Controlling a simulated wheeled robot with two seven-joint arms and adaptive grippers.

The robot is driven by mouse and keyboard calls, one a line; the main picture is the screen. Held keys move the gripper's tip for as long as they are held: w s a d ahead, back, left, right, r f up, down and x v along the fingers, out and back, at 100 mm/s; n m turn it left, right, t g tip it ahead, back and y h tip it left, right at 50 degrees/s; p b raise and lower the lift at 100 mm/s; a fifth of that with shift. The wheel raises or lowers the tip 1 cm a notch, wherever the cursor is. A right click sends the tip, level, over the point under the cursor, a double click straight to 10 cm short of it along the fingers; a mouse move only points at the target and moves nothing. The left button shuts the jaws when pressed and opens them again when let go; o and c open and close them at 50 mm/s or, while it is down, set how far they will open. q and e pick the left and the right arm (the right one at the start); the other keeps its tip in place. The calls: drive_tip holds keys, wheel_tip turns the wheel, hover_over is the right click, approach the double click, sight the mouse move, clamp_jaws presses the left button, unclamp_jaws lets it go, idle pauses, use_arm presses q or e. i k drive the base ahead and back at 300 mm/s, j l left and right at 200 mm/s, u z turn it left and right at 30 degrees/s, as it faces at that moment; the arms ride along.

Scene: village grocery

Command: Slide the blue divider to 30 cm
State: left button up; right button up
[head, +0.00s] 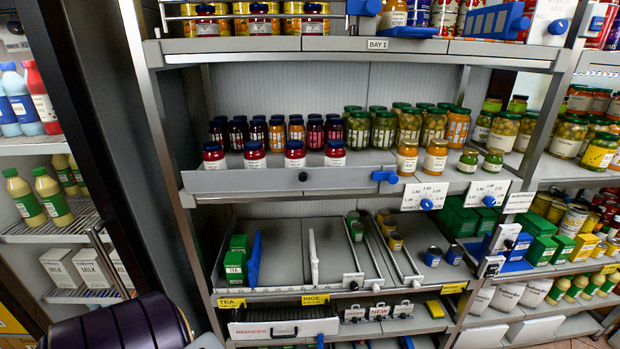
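A blue divider (254,260) stands upright on the grey lower shelf (283,250), just right of the green boxes (236,259) above the yellow TEA label (231,303). A white divider (313,256) stands further right, above the RICE label (315,299). The shelf between the two dividers is bare. I cannot read a centimetre scale on the shelf edge. Neither of my grippers is in view.
Small cans (395,242) stand between slanted rails right of the white divider. The jar shelf (300,182) with a blue front knob (384,176) hangs above. A grey upright (187,240) borders the left.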

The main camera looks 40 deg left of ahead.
sight(255, 256)
drive_tip(key=u, duration=2)
